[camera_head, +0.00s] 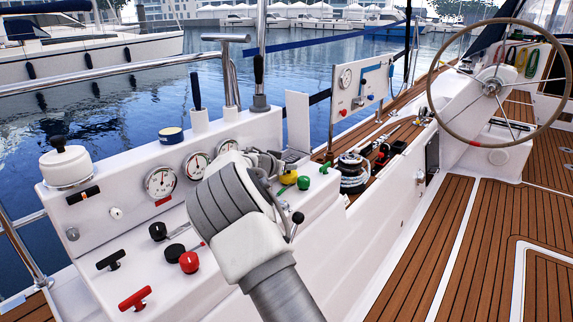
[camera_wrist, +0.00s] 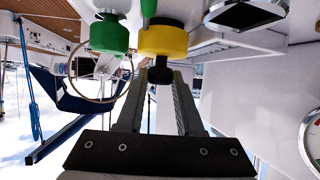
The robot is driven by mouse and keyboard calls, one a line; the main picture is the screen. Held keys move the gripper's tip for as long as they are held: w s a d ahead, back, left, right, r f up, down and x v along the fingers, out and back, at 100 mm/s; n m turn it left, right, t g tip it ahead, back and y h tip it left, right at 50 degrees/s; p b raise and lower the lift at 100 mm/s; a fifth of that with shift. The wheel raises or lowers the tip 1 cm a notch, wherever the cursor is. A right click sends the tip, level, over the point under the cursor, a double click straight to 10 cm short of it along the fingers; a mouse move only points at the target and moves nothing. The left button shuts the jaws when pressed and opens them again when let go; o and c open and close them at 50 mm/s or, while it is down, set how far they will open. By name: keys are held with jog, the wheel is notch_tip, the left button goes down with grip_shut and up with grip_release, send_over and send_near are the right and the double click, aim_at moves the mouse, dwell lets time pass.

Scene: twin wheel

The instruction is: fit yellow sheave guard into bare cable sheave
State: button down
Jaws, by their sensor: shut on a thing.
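The yellow sheave guard (camera_wrist: 163,42) is a short yellow drum with a dark stub in the wrist view, in front of my fingertips. It also shows as a small yellow patch in the head view (camera_head: 288,178), beside the grey fingers of my gripper (camera_head: 270,166). In the wrist view my gripper (camera_wrist: 158,74) is shut on the guard's dark stub. A similar green drum (camera_wrist: 109,38) stands close beside the yellow one; it also shows in the head view (camera_head: 303,183). I cannot pick out the bare cable sheave for certain. My wrist hides part of the console there.
The white console (camera_head: 110,215) carries gauges (camera_head: 160,182), a red knob (camera_head: 189,262), a red T-handle (camera_head: 135,299) and a black lever knob (camera_head: 298,217). A winch (camera_head: 352,170) and upright panel (camera_head: 359,88) stand beyond. The steering wheel (camera_head: 447,112) is at right, above open teak deck (camera_head: 440,230).

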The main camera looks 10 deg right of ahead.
jog(key=shift+f, duration=0.45)
jog(key=shift+c, duration=2.4)
grip_release()
jog(key=p+v, duration=0.2)
jog(key=v, duration=1.5)
jog(key=shift+s, duration=0.15)
jog(key=shift+r, duration=0.15)
